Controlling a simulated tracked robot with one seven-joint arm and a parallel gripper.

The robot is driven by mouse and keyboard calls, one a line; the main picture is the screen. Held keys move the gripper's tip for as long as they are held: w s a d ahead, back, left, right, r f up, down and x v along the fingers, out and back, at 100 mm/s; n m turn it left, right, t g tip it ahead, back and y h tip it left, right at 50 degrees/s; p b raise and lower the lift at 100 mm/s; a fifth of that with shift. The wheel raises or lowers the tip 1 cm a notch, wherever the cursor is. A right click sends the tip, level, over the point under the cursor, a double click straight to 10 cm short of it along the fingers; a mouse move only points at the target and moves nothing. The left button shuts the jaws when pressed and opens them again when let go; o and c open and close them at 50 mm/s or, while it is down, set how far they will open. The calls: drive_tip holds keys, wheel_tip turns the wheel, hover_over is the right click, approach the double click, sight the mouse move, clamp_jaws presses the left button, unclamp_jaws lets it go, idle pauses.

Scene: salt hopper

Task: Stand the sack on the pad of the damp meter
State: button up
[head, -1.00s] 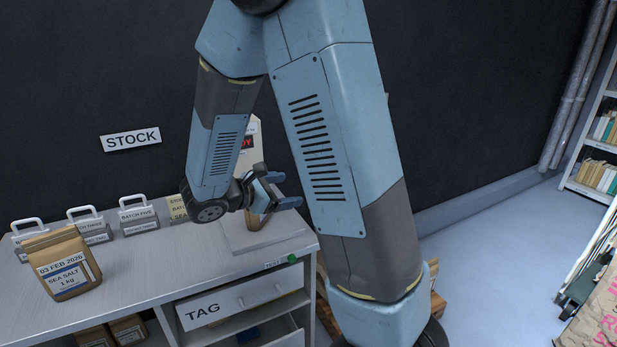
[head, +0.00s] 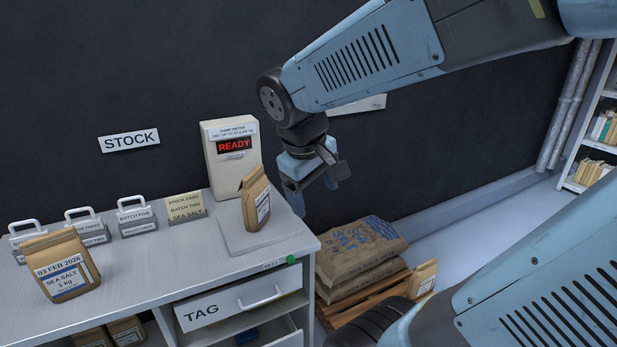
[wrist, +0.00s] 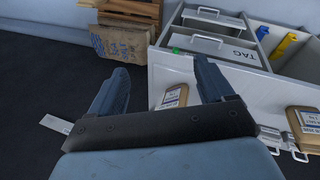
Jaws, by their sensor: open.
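A brown paper sack (head: 256,203) with a white label stands on the pad (head: 243,245) of the damp meter (head: 231,172). The meter is a cream box whose red display reads READY. My gripper (head: 316,190) is open and empty, to the right of the sack and apart from it. In the wrist view the open fingers of my gripper (wrist: 160,85) show, with the sack (wrist: 174,97) beyond them. A second sack (head: 64,268), labelled 03 FEB 2026 sea salt 1 kg, stands at the bench's front left.
Batch blocks with handles (head: 137,218) and a stock card (head: 187,208) line the bench's back. A green button (head: 291,260) sits at the bench's front edge, above the TAG drawer (head: 235,306). Large sacks (head: 358,252) lie on a pallet right of the bench.

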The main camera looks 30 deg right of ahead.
wheel_tip(320, 180, up, 5)
drive_tip(key=s+a+m+t+y, duration=0.2)
drive_tip(key=m+t+y, duration=0.1)
drive_tip(key=shift+s+a+f, duration=0.15)
drive_tip(key=shift+s+a, duration=0.15)
drive_tip(key=shift+s, duration=0.05)
idle(1.0)
